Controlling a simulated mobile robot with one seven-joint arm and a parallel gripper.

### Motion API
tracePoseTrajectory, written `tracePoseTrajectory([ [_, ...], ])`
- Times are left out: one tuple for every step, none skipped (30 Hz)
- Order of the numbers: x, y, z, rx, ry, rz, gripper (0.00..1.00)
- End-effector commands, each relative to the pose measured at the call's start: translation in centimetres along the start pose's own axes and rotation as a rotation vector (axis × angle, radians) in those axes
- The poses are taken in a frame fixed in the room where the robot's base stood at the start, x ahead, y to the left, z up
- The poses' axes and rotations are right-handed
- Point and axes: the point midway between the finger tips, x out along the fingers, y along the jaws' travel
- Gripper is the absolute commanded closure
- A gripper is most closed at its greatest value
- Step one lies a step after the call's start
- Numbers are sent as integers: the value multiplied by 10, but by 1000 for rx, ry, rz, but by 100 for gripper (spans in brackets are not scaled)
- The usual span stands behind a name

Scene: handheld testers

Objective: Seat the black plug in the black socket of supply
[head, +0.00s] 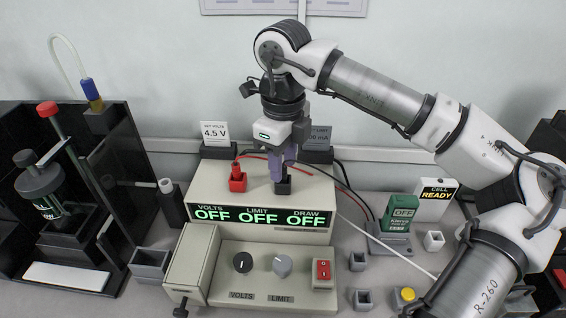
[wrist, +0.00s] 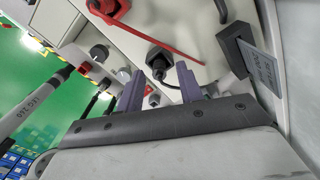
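The black plug (wrist: 160,59) with its black cable shows in the wrist view, upright at the black socket on top of the cream supply (head: 262,204). Whether it is fully seated cannot be told. In the head view the black socket (head: 283,187) is right of the red one, and the purple fingers hide most of the plug. My gripper (head: 281,170) points down over the black socket. In the wrist view my gripper (wrist: 159,70) has its two purple fingers apart, with the plug just beyond and between their tips and no clear contact.
A red plug (head: 237,180) with a red cable stands left of the black socket. The supply's display reads OFF three times. Knobs and a red switch (head: 323,271) are on the front. Card holders stand behind; a green tester (head: 397,215) is at right.

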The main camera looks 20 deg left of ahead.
Motion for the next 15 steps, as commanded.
tracePoseTrajectory([
  [-10, -1, 0, 2, -1, -5, 63],
  [-15, 0, 1, 1, -1, -4, 63],
  [-24, 0, 1, 1, -2, -5, 63],
  [-31, 0, 1, 2, -1, -5, 63],
  [-38, 0, 0, 2, -1, -4, 63],
  [-47, 0, 1, 2, -2, -5, 63],
  [-54, 0, 1, 0, -2, -4, 63],
  [-61, 0, 0, 1, -1, -4, 63],
  [-69, 0, 0, 2, -1, -5, 63],
  [-75, 0, 1, 2, -2, -3, 63],
  [-80, 0, 0, 1, -2, -3, 63],
  [-87, 0, 0, 1, -1, -3, 63],
  [-91, 0, 1, 1, -1, -3, 63],
  [-95, 0, 1, 1, -1, -3, 63],
  [-100, 0, 1, 0, -1, -2, 63],
])
